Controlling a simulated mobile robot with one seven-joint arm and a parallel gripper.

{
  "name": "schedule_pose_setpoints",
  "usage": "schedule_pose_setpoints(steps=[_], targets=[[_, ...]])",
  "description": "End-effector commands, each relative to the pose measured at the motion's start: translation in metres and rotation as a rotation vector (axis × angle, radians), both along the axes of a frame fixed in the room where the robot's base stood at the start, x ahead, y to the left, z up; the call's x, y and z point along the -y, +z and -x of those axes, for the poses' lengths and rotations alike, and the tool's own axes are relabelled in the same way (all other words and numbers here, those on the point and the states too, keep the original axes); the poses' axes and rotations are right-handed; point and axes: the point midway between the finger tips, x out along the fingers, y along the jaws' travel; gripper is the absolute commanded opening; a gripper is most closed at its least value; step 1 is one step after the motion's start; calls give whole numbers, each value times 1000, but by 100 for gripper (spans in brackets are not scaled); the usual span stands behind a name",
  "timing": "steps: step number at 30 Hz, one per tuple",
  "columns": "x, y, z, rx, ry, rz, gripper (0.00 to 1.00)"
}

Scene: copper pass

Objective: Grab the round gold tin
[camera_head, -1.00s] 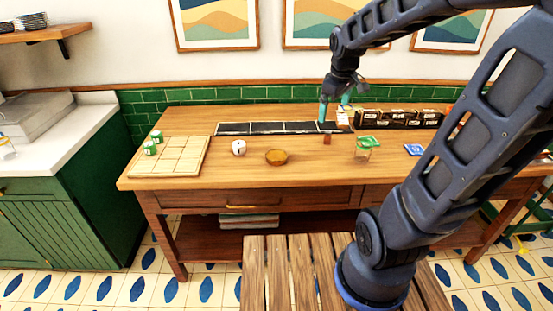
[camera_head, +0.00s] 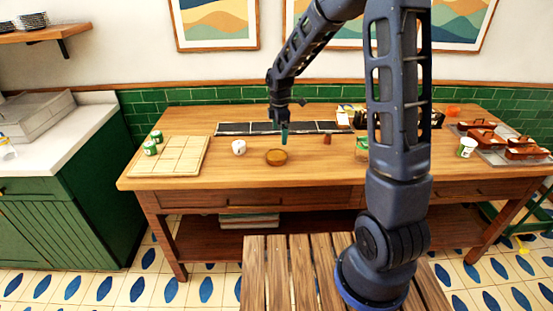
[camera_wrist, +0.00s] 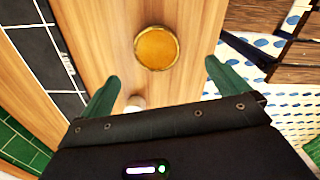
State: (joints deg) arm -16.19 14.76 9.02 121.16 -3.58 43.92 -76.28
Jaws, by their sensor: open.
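The round gold tin (camera_head: 276,157) lies flat on the wooden table, near the middle. In the wrist view the tin (camera_wrist: 157,48) shows whole, a little beyond the fingertips and roughly between them. My gripper (camera_head: 284,136) is above the table at the tin's far side, pointing down. In the wrist view my gripper (camera_wrist: 162,72) has its two green fingers wide apart with nothing held between them.
A white cup (camera_head: 238,147) stands just left of the tin. A small brown piece (camera_head: 327,140) stands to the right. A black tray strip (camera_head: 232,128) lies behind, and a pale wooden board (camera_head: 180,157) lies at left. The table in front of the tin is clear.

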Motion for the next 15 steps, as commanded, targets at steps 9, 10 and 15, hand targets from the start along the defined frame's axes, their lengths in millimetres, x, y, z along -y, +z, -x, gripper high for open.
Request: schedule_pose_setpoints(steps=[9, 10, 15], targets=[[-7, -32, -2, -11, 40, 1, 100], [-7, -36, -2, -11, 39, 1, 100], [-7, -57, -3, -10, 37, 1, 100]])
